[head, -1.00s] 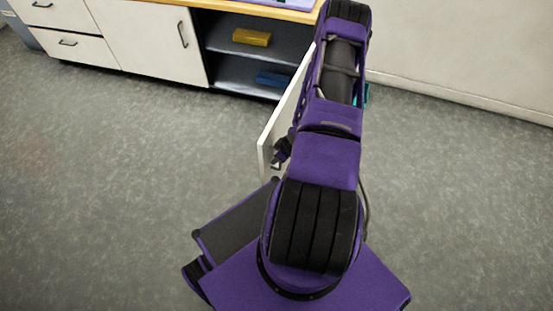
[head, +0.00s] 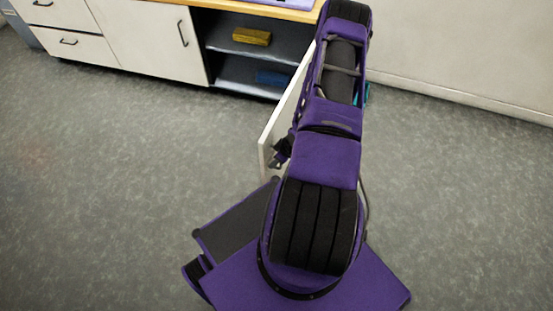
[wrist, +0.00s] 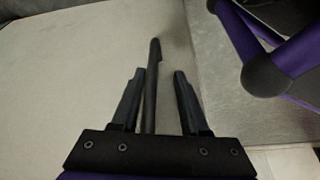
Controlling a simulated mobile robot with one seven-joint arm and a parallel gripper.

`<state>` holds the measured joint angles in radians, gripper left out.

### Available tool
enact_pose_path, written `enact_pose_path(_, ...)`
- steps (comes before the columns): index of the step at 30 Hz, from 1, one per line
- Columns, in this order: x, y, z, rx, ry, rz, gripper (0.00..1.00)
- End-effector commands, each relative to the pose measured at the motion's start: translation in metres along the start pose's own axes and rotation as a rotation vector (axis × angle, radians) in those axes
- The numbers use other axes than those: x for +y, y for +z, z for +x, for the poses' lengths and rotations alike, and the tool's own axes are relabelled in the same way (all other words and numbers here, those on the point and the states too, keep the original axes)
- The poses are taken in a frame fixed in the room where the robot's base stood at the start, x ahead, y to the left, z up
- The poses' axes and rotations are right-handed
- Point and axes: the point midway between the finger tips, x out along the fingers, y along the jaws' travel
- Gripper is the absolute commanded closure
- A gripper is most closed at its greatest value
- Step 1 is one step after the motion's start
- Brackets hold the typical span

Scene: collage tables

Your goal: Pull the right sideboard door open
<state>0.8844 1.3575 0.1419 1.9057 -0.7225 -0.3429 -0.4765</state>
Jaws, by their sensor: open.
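The right sideboard door (head: 276,128) stands swung far out from the cabinet in the head view. Its right part is hidden behind my arm. Dark parts of my gripper (head: 280,152) show by the door's free edge; the fingertips cannot be made out there. In the wrist view my gripper (wrist: 159,74) is open. The dark bar handle (wrist: 154,60) runs between its two fingers, closer to the left one, against the pale door face (wrist: 70,80). I cannot tell whether a finger touches the handle.
The open cabinet bay (head: 228,55) holds a yellow block (head: 252,37) on its upper shelf and a blue block (head: 273,78) below. The left door (head: 150,38) and the drawers (head: 65,42) are shut. Grey floor (head: 120,170) is clear at left; a wall (head: 460,50) stands at right.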

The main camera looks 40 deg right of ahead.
Motion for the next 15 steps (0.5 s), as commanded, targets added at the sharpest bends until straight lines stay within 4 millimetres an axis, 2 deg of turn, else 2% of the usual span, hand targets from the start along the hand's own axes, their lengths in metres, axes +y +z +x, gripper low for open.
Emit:
enact_pose_path(5,0.003,-0.001,-0.007,0.002,0.005,0.001,0.55)
enact_pose_path(8,0.003,-0.002,-0.021,0.002,0.006,0.001,0.55)
enact_pose_path(15,0.003,-0.002,-0.078,0.002,0.007,0.003,0.55)
